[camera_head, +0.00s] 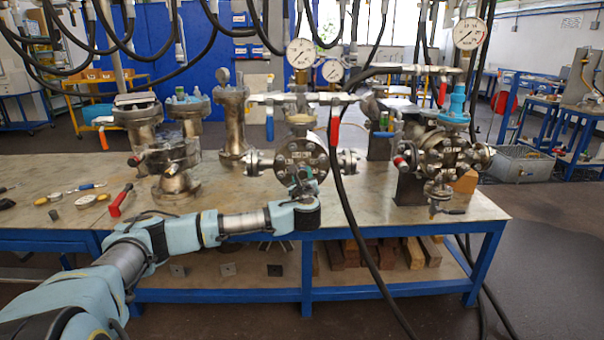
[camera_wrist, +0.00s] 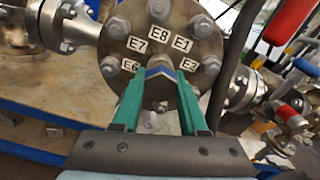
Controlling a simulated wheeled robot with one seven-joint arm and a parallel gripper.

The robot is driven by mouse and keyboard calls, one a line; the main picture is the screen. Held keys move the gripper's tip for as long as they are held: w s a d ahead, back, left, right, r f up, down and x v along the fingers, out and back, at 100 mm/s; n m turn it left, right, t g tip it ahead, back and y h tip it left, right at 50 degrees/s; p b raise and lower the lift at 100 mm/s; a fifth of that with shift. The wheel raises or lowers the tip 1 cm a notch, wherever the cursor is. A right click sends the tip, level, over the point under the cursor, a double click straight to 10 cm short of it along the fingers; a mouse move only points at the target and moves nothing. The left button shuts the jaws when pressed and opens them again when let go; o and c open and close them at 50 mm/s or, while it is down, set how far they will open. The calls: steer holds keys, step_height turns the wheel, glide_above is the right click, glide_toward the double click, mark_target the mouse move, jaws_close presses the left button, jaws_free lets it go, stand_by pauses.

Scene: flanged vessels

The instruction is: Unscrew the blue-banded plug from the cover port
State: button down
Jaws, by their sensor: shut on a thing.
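The blue-banded plug (camera_wrist: 159,72) sits low on the face of a round steel flanged cover (camera_wrist: 164,27) in the wrist view. The cover carries bolts and labels E6, E7, E8, E1 and E2. My gripper (camera_wrist: 160,80) has green fingers, one on each side of the plug, and is shut on it. The plug's inner end and its port are hidden, so I cannot tell how far it is threaded in. In the head view the same cover (camera_head: 301,157) faces me on the middle vessel, and my gripper (camera_head: 303,187) reaches its lower part; the plug cannot be made out there.
The vessels stand on a blue-framed table (camera_head: 228,193). Another flanged vessel (camera_head: 440,155) stands to the right. A black hose (camera_head: 343,190) hangs just right of the cover. Side pipe fittings (camera_wrist: 245,90) flank the cover. A red-handled tool (camera_head: 121,199) lies at the left.

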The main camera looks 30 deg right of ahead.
steer(key=n, duration=0.5)
steer(key=shift+c, duration=1.8)
jaws_free()
